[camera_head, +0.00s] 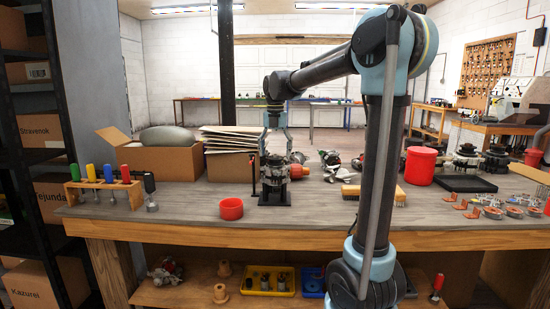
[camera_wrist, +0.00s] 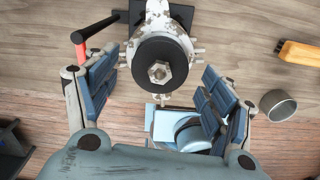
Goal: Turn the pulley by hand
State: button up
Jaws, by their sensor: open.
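The pulley (camera_wrist: 150,48) is a black disc with a silver hex nut at its centre, facing up in the wrist view. It sits on top of the silver alternator body (camera_wrist: 163,17). In the head view the alternator (camera_head: 275,183) stands upright in a black holder on the workbench. My gripper (camera_head: 276,140) is above it, pointing down. In the wrist view my gripper (camera_wrist: 157,72) is open, with one blue-padded finger on each side of the pulley. Gaps show between both fingers and the disc in that view. The exact height above the pulley is hard to tell.
A red-and-black handle (camera_wrist: 85,63) stands close beside my left finger. A yellow brush (camera_wrist: 300,52) and a grey cup (camera_wrist: 278,106) lie to the right. A red cup (camera_head: 231,209) and a tool rack (camera_head: 104,192) stand left on the bench (camera_head: 180,222).

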notch_tip(320, 180, up, 14)
jog(key=s+d+f+m+t, duration=0.1)
jog(key=s+d+f+m, duration=1.35)
jog(key=m, duration=0.25)
jog(key=s+d+f+m, duration=0.3)
jog(key=s+f+m, duration=0.5)
jog(key=f, duration=0.3)
jog(key=s+d+f+m+t, duration=0.1)
jog(key=s+d+f+m, duration=0.2)
jog(key=s+f+m, duration=0.6)
notch_tip(320, 180, down, 3)
jog(key=shift+s+d, duration=0.15)
jog(key=shift+d, duration=0.25)
